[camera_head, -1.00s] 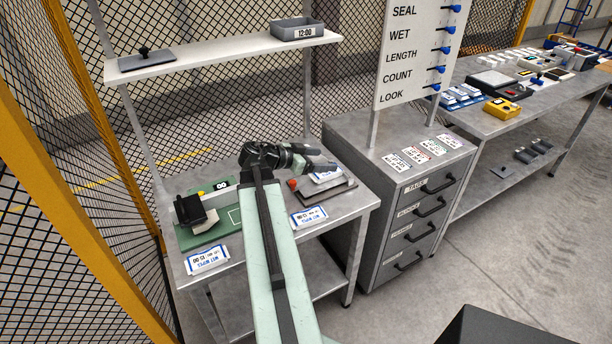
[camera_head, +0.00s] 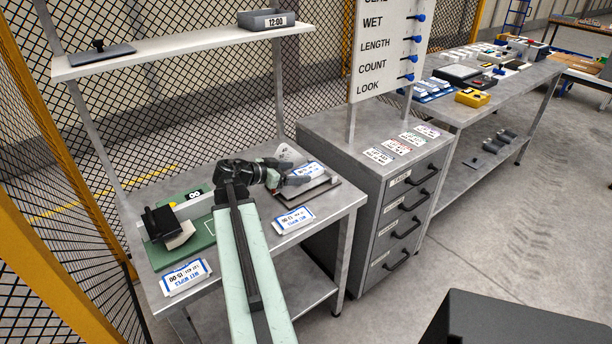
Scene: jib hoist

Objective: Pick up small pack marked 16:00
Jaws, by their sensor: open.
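Three small white packs with blue print lie on the grey workbench (camera_head: 330,208). One pack (camera_head: 185,276) is at the front left corner. Another pack (camera_head: 293,220) lies in the middle, just in front of my gripper. A third pack (camera_head: 310,169) is at the back right, by a dark flat tray, partly hidden by my gripper. The prints are too small to read surely, so I cannot tell which is marked 16:00. My gripper (camera_head: 298,181) is open, pointing right, over or beside the tray. I cannot tell its height, and I see nothing held.
A green board with a black and white device (camera_head: 168,228) stands on the bench's left. A shelf (camera_head: 190,50) above carries a grey bin (camera_head: 275,19) marked 12:00. A drawer cabinet (camera_head: 345,150) with cards stands to the right. Mesh fencing closes the left and back.

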